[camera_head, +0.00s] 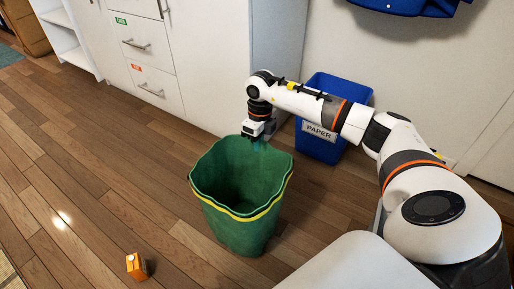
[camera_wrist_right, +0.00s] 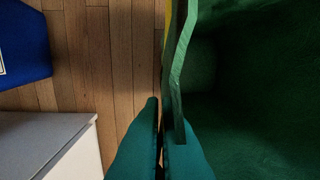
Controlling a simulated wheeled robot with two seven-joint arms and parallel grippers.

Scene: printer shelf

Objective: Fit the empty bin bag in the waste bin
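The green waste bin (camera_head: 240,232) stands upright on the floor. A green bag-like liner (camera_head: 215,180) with a wavy, yellow-edged mouth spreads open at its top; where bag and bin wall part is hard to see. Its inside looks empty. My right gripper (camera_head: 262,143) points down at the far right part of the rim. In the right wrist view its teal fingers (camera_wrist_right: 161,135) are close together, with the green, yellow-edged rim (camera_wrist_right: 179,70) running between them. The bin's dark green inside (camera_wrist_right: 250,90) lies to the right. My left gripper is out of view.
A blue PAPER bin (camera_head: 318,145) stands behind my right arm, near the wall. White drawers (camera_head: 150,60) stand at the back. A small orange box (camera_head: 136,266) lies on the floor in front. The wooden floor (camera_head: 90,170) left of the green bin is clear.

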